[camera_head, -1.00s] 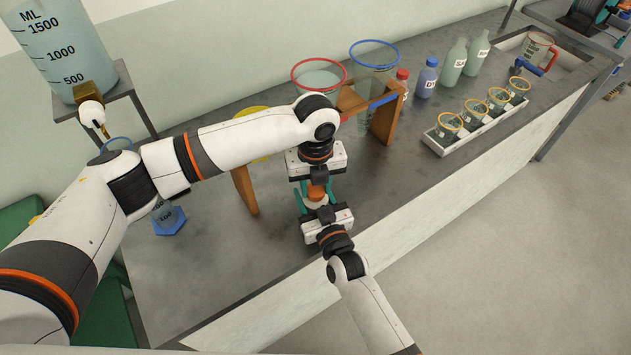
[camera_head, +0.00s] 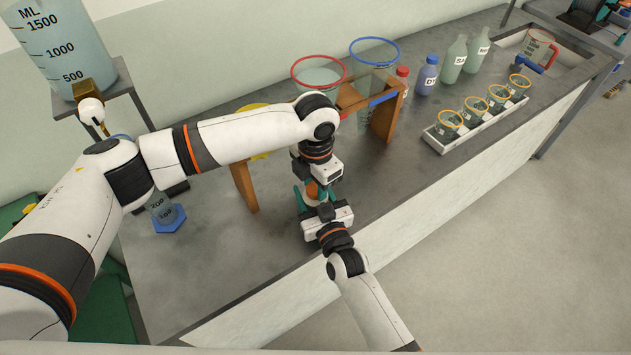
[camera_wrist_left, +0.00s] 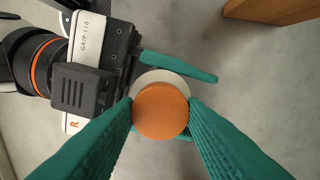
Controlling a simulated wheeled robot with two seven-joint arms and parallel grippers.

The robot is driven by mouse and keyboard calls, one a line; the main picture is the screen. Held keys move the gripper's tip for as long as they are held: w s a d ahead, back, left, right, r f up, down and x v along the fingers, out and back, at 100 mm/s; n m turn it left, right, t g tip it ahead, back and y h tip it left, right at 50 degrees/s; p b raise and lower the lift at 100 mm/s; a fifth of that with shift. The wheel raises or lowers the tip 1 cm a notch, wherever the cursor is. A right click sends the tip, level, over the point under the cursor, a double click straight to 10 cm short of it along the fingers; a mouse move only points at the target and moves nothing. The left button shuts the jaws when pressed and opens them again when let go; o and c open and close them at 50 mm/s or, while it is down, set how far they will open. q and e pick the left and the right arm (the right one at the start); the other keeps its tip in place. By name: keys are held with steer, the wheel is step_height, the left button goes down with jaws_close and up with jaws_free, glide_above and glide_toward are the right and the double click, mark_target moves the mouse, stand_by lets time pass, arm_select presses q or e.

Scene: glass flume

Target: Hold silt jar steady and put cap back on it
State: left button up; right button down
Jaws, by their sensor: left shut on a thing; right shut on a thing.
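The orange cap (camera_wrist_left: 160,111) is between the teal fingers of my left gripper (camera_head: 313,187), which points down and is shut on it. The silt jar (camera_wrist_left: 161,76) is under the cap; only a pale strip of its top shows past the cap's edge in the left wrist view. My right gripper (camera_head: 318,205) comes from the front and is shut on the jar, with one teal finger along each side. The jar looks upright on the bench. The cap covers the jar's mouth from above; I cannot tell whether it is seated. The jar's lower part is hidden.
A wooden stand (camera_head: 384,122) is close behind the grippers, with red-rimmed (camera_head: 318,72) and blue-rimmed (camera_head: 374,62) vessels by it. A blue-based cylinder (camera_head: 168,218) is to the left. Bottles and a tray (camera_head: 437,147) of orange-rimmed beakers are right. The grey bench is clear right of the jar.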

arm_select(q)
steer(key=o, duration=1)
steer(key=shift+r, duration=2.3)
